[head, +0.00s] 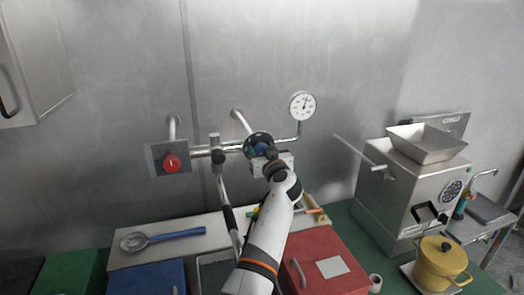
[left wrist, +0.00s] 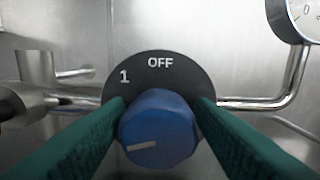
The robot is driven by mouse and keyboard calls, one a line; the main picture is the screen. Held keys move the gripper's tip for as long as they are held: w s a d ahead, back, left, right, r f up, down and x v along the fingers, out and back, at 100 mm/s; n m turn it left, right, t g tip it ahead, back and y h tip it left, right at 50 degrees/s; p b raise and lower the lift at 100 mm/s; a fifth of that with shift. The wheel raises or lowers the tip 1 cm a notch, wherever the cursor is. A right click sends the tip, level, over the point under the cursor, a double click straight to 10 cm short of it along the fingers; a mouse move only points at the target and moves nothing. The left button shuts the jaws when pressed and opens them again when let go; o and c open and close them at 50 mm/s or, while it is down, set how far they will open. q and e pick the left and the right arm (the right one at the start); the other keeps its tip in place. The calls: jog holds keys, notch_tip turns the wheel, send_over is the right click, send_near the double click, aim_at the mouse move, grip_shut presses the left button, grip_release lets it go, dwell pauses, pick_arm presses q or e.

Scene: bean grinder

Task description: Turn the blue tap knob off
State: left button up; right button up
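The blue tap knob (left wrist: 158,128) sits in front of a dark round dial plate (left wrist: 159,75) marked OFF at the top and 1 at the upper left. The white mark on the knob face lies at its lower left, away from OFF. The two green fingers of my left gripper (left wrist: 159,110) stand on either side of the knob, very close to it. I cannot tell whether they press on it. In the head view my left gripper (head: 264,155) is at the knob (head: 262,148) and partly covers it. My right gripper is not in view.
A pressure gauge (head: 302,106) is on the pipe to the right of the knob. A red knob (head: 171,163) is on a plate at the left. Below are a blue-handled strainer (head: 178,235), a red box (head: 325,262), a steel grinder (head: 410,185) and a yellow pot (head: 441,262).

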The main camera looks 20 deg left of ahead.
pick_arm(q)
jog(key=shift+a, duration=0.1)
jog(key=c, duration=0.6)
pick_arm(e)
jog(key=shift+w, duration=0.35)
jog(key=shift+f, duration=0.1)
